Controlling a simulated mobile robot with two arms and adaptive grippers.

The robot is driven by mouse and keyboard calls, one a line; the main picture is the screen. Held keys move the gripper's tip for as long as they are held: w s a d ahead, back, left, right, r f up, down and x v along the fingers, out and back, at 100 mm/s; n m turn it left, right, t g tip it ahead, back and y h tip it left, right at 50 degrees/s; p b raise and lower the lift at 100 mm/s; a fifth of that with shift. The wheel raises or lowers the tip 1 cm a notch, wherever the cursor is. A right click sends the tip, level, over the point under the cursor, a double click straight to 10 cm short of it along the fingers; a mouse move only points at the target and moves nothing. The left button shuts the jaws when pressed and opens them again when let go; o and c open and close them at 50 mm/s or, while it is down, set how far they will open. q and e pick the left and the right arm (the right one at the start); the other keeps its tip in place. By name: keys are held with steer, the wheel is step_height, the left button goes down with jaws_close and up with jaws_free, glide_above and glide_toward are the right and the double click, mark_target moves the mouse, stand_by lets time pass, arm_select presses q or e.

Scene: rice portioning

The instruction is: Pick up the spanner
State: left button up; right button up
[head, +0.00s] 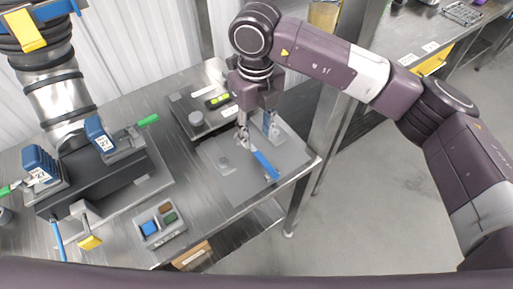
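A slim blue-handled tool (265,165), which I take to be the spanner, lies slanted on a grey mat (238,186) at the right end of the metal bench. Its upper end is close to my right gripper, so its head does not show clearly. My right gripper (258,139) reaches down from above over the mat. Its two fingers stand apart, one to each side, just above the tool's upper end. I cannot tell whether either finger touches it. My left gripper is not in view.
A tray (183,105) with a round grey piece and a yellow-green level stands behind the mat. A small divided box (160,224) with coloured blocks is at the front. Dark fixtures with blue blocks (99,134) fill the left. Open floor lies right.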

mark_target(259, 155)
steer(key=f+p, duration=0.1)
steer(key=f, duration=0.3)
steer(key=d+f+p, duration=0.1)
steer(key=f, duration=0.1)
steer(key=shift+s+f+p, duration=0.1)
steer(key=shift+s+p, duration=0.2)
steer(key=shift+p, duration=0.05)
steer(key=shift+a+f, duration=0.1)
steer(key=shift+f, duration=0.5)
jaws_close()
